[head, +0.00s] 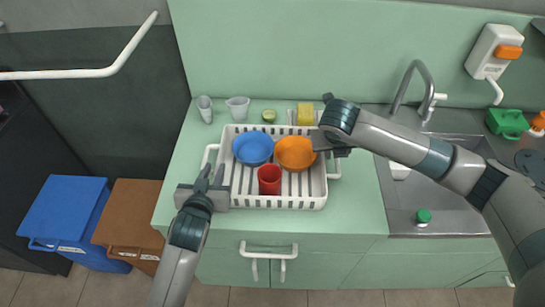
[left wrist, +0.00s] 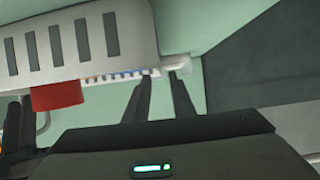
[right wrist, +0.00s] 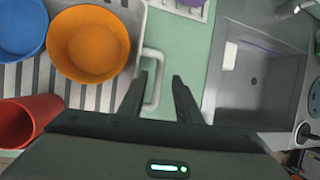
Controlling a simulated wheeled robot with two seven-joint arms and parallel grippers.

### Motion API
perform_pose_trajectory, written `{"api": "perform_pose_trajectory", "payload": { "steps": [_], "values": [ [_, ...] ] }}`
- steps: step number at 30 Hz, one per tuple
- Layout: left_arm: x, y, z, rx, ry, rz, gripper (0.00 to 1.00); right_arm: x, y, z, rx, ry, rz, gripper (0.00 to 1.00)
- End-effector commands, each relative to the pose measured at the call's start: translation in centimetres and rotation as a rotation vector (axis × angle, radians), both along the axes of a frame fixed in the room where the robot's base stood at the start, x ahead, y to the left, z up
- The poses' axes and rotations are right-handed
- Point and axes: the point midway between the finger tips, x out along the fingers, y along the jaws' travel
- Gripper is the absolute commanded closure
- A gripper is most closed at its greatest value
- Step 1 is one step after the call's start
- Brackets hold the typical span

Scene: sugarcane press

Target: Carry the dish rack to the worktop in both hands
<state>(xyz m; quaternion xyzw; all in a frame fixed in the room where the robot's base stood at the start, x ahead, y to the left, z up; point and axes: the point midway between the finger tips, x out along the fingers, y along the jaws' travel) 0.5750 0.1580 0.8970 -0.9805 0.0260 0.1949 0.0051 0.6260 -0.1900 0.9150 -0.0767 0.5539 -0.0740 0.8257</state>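The white dish rack (head: 238,200) sits on the green worktop (head: 350,215), holding a blue bowl (head: 252,148), an orange bowl (head: 295,153) and a red cup (head: 269,179). Its left handle (head: 208,156) is near my left gripper (head: 212,173). In the left wrist view the fingers (left wrist: 160,76) are apart, with the handle (left wrist: 176,62) by their tips. My right gripper (head: 333,150) is at the rack's right side. In the right wrist view its fingers (right wrist: 156,76) are apart, with the right handle (right wrist: 152,92) between them. I see neither gripper closed on a handle.
Two clear cups (head: 238,108), a lime half (head: 269,115) and a yellow sponge (head: 305,114) stand behind the rack. A sink (head: 440,190) with a tap (head: 412,80) lies to the right. Blue (head: 65,212) and brown (head: 130,215) bins stand at the left.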

Motion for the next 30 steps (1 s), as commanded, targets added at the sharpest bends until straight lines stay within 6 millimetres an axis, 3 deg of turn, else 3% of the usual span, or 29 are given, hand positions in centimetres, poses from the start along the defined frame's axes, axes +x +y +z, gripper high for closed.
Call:
{"api": "perform_pose_trajectory", "payload": {
  "steps": [6,12,30],
  "values": [
    [0.0,0.0,0.0,0.0,0.0,0.0,0.77,-1.3,0.8,3.4,0.002,-0.002,0.001,0.69],
    [0.0,0.0,0.0,0.0,0.0,0.0,0.77,-2.0,1.1,5.0,0.0,0.0,0.0,0.69],
    [-0.4,0.0,0.2,0.0,0.001,0.0,0.77,-2.2,1.2,5.6,0.0,0.001,-0.001,0.69]
  ]
}}
